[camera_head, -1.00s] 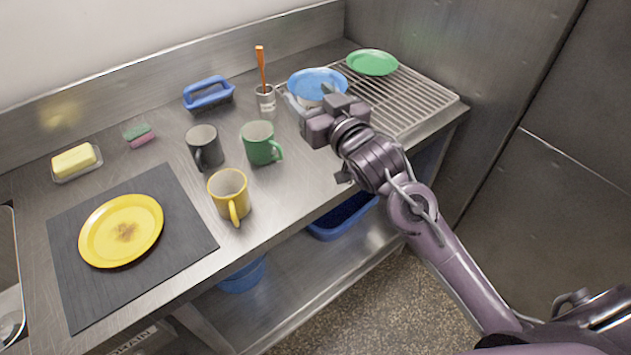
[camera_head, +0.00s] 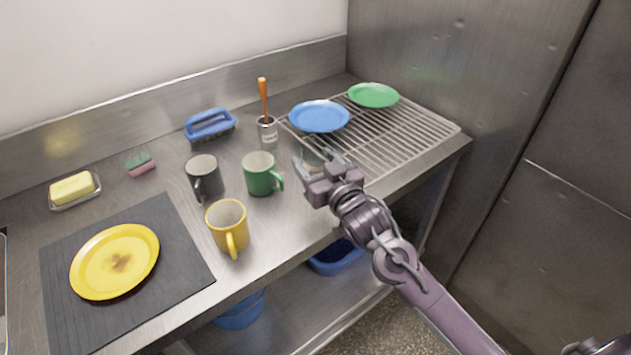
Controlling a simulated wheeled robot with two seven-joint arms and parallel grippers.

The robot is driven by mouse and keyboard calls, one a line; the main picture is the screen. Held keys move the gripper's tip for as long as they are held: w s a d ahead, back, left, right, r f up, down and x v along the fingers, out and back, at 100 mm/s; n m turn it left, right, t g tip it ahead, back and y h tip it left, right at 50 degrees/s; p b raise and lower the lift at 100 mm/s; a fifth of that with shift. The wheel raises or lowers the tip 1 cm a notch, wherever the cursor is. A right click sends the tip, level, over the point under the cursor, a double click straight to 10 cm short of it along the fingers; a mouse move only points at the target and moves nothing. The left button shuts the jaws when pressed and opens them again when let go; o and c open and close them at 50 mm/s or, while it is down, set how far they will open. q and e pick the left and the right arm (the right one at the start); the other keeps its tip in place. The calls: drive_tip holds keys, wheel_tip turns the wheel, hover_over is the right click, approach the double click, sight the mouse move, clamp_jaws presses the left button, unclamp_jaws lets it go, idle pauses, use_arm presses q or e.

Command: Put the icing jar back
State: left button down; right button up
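The green mug (camera_head: 260,174) is just left of the gripper. The blue plate (camera_head: 319,116) is behind it on the rack.
A wire rack (camera_head: 400,135) holds the blue plate and a green plate (camera_head: 373,95). Left are a utensil pot (camera_head: 268,133), dark mug (camera_head: 203,177), yellow mug (camera_head: 227,226), blue-handled brush (camera_head: 209,125), sponge (camera_head: 139,163), butter dish (camera_head: 75,189), and yellow plate (camera_head: 115,262) on a dark mat (camera_head: 180,285).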

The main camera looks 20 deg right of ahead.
wheel_tip(320, 180, down, 6)
drive_tip(key=shift+r, duration=0.2)
drive_tip(key=shift+f, duration=0.1)
drive_tip(key=shift+f, duration=0.15)
drive_tip(key=o, duration=1.1)
drive_tip(key=shift+c, duration=0.2)
